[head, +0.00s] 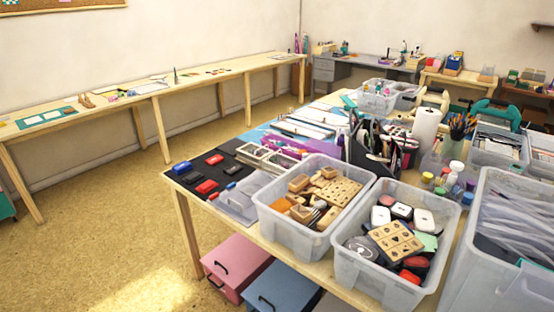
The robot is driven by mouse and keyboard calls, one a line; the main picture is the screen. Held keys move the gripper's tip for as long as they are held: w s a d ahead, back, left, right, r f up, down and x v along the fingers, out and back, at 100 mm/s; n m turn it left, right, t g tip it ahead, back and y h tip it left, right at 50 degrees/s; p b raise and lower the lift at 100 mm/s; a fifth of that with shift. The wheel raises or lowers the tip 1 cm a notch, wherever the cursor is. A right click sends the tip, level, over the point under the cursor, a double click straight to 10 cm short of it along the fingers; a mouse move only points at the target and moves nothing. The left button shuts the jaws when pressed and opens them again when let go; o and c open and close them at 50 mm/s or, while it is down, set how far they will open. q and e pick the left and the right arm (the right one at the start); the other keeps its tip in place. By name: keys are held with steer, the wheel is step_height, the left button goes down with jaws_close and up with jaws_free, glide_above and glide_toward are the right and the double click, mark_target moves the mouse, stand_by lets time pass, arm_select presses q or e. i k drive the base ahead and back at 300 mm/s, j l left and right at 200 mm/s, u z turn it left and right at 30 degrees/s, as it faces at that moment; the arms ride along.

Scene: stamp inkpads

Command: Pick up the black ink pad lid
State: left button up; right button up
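Several small ink pads or lids lie on a black mat (222,155) at the near left corner of the large wooden table. Two red ones, a farther red pad (213,160) and a nearer red pad (206,187), lie on the same mat. Another small dark one (233,169) lies to the right. They are too small to tell which is the black lid or whether any is apart from its base. Neither of my grippers is in view.
A clear bin of wooden stamps (290,232) and a clear bin of ink pads (375,278) stand right of the mat. A clear plastic case (238,202) lies beside the mat. Pink (238,262) and blue drawers (280,288) are under the table. The floor (120,220) at left is open.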

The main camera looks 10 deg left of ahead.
mark_target(230, 171)
steer(key=i+j+z, duration=0.1)
steer(key=j, duration=0.25)
steer(key=i+j, duration=0.2)
steer(key=j, duration=0.15)
steer(key=i+j+z, duration=0.15)
steer(key=j, duration=0.2)
steer(key=i+j+z, duration=0.1)
steer(key=j, duration=0.25)
steer(key=i+j+z, duration=0.1)
steer(key=j, duration=0.3)
steer(key=i+j, duration=0.15)
steer(key=j, duration=0.2)
steer(key=z, duration=0.05)
